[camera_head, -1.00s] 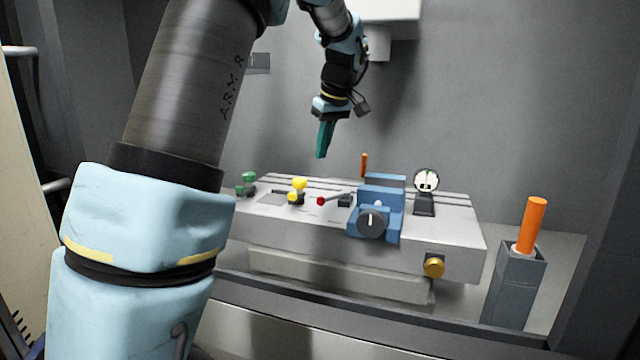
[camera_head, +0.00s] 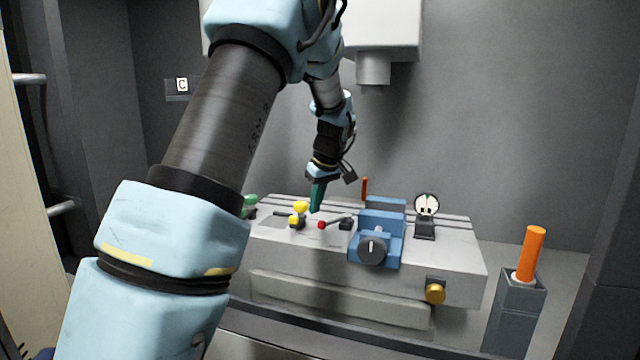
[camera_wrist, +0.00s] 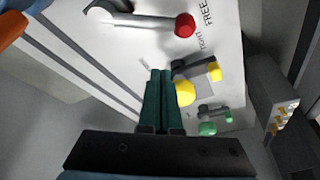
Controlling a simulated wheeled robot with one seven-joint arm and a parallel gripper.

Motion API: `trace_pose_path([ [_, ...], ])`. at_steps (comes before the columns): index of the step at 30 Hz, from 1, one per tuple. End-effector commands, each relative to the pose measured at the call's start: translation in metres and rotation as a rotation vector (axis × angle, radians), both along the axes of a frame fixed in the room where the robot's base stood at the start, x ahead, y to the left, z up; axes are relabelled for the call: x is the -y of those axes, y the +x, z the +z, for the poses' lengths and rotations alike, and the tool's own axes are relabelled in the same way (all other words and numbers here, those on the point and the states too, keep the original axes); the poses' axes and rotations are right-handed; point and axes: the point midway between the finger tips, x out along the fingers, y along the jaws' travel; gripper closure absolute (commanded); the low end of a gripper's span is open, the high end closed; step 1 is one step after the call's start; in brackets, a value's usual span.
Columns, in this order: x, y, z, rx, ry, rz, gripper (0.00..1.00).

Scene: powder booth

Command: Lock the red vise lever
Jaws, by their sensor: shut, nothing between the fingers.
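The vise lever has a red knob (camera_head: 321,225) on a grey rod that runs right to a dark pivot block (camera_head: 346,225) beside the blue vise (camera_head: 377,238). In the wrist view the lever's red knob (camera_wrist: 185,25) is at the top, with its rod (camera_wrist: 145,20) reaching left. The word "FREE" is printed beside the knob. My gripper (camera_head: 316,209) has green fingers, closed together and empty, just above the bench top and a little left of and behind the red knob. In the wrist view the fingertips (camera_wrist: 160,72) point toward the lever, apart from it.
A yellow-knobbed part (camera_head: 299,212) and a green one (camera_head: 249,205) stand left of the lever. A dial gauge (camera_head: 426,206) stands right of the vise. An orange rod (camera_head: 365,188) stands behind the vise, another orange bar (camera_head: 532,252) in a grey holder at right.

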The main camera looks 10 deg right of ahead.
Motion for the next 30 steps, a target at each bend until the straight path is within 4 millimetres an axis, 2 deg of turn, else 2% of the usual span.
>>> trace_pose_path([
  [3, 0.009, -0.018, -0.001, -0.002, 0.002, -0.003, 1.0],
  [9, 0.016, -0.033, -0.006, 0.0, 0.002, -0.001, 1.0],
  [30, 0.019, -0.038, -0.008, 0.001, 0.0, 0.05, 1.0],
])
